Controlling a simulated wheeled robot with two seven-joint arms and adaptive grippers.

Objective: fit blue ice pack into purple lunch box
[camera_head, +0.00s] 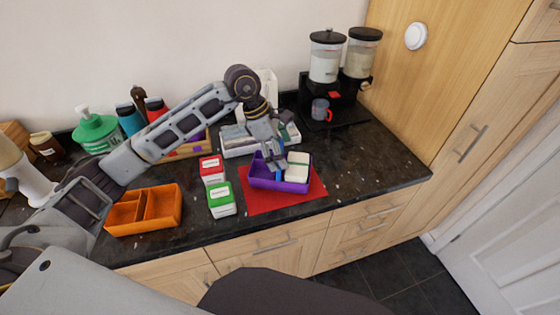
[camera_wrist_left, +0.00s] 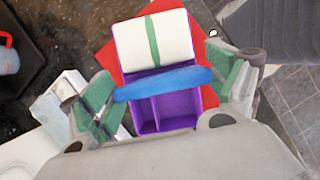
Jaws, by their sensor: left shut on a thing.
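The purple lunch box (camera_head: 262,184) sits on a red mat, and its open top shows in the left wrist view (camera_wrist_left: 137,110). One section holds a white block with a green band (camera_wrist_left: 165,38); two smaller compartments beside it look empty. My left gripper (camera_head: 273,163) is over the box, its green-padded fingers shut on the ends of the blue ice pack (camera_wrist_left: 165,82). The pack lies across the box between the white block and the empty compartments, seemingly at or above rim height; exact height is unclear. My right gripper is not in view.
The red mat (camera_head: 258,206) lies near the counter's front edge. A red box (camera_head: 211,169) and a green box (camera_head: 221,200) stand left of the lunch box, with an orange divided tray (camera_head: 145,208) further left. A dispenser (camera_head: 335,95) stands behind; the right counter is clear.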

